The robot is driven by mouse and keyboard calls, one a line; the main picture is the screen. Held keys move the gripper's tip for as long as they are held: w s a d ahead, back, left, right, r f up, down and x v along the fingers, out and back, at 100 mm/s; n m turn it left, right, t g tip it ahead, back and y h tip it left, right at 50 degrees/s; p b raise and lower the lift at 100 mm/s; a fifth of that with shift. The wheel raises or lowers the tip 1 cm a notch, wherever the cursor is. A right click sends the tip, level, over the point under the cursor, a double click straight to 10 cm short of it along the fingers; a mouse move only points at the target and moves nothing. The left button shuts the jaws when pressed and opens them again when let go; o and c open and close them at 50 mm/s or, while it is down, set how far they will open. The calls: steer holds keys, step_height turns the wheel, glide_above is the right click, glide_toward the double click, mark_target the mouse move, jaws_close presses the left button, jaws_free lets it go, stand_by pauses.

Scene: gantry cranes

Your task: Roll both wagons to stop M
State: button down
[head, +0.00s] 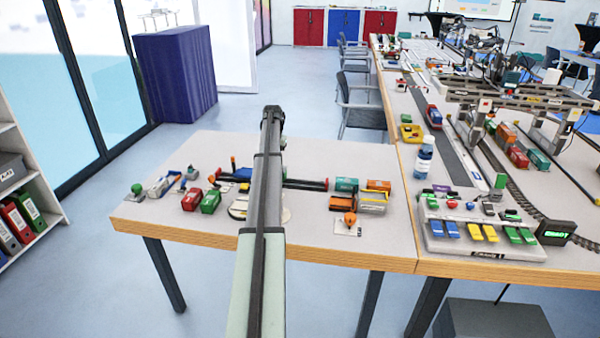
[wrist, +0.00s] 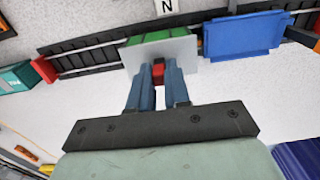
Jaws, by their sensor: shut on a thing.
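My gripper (wrist: 160,80) is shut on a small red knob (wrist: 158,68) in the wrist view. The knob is at a pale plate (wrist: 182,52) on the near side of a green wagon (wrist: 158,36), which is on the dark track (wrist: 95,43). A blue wagon (wrist: 243,38) stands just right of the green one there. In the head view the blue wagon (head: 243,173) shows left of my arm. My arm hides the gripper and the middle of the track there. A card lettered N (wrist: 166,7) lies beyond the green wagon. I cannot make out an M card.
The track ends at a red stop (head: 326,184), with a teal container (head: 346,185) close by. Red (head: 192,199) and green (head: 210,201) blocks stand on the table's left. An orange piece (head: 350,219) sits near the front edge. A bottle (head: 424,160) stands on the right table.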

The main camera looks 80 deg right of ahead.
steer(key=shift+w, duration=3)
steer(key=c, duration=1)
jaws_free()
step_height(320, 180, up, 7)
